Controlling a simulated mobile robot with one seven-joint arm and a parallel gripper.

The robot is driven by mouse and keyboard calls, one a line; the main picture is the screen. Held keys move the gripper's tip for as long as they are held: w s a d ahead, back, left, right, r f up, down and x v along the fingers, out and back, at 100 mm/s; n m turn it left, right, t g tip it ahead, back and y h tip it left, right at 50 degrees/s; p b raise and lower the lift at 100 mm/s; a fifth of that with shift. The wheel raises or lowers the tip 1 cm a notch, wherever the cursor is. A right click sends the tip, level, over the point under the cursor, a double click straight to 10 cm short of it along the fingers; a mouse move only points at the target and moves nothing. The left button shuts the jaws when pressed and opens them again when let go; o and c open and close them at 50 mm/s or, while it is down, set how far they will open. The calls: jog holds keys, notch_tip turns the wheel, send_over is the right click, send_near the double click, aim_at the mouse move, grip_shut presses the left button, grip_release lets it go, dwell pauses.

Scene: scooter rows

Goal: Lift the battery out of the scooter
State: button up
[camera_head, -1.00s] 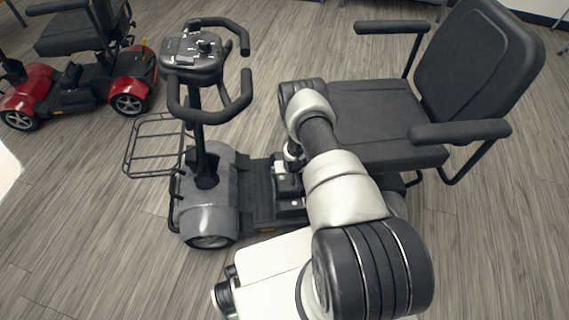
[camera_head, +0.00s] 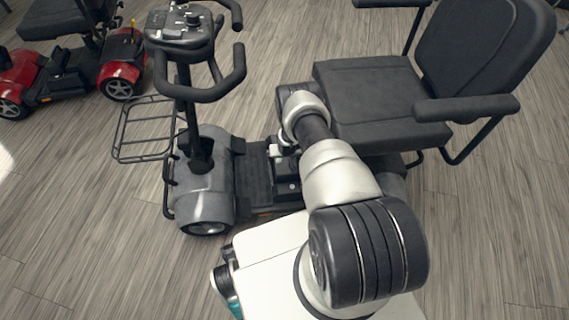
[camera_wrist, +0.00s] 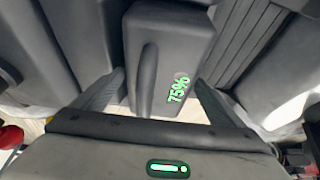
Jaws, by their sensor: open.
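The grey scooter (camera_head: 205,185) stands in front of me, its seat on the right and its handlebars on the left. My gripper (camera_wrist: 160,82) is open, with one finger on each side of the battery's near end. I cannot tell whether the fingers touch it. In the head view my arm hides most of the gripper. A dark box (camera_head: 287,180) on the scooter's deck shows beside the arm and may be the battery.
The scooter's black seat (camera_head: 380,105) and armrest (camera_head: 465,107) stand close to the right of my arm. The steering column and handlebar (camera_head: 205,90) rise on the left, with a wire basket (camera_head: 145,130) at the front. A red scooter (camera_head: 75,65) stands at the back left.

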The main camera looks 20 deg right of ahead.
jog(key=c, duration=1.8)
jog(key=shift+w+r, duration=0.2)
jog(key=shift+r, duration=0.05)
jog(key=shift+c, duration=0.2)
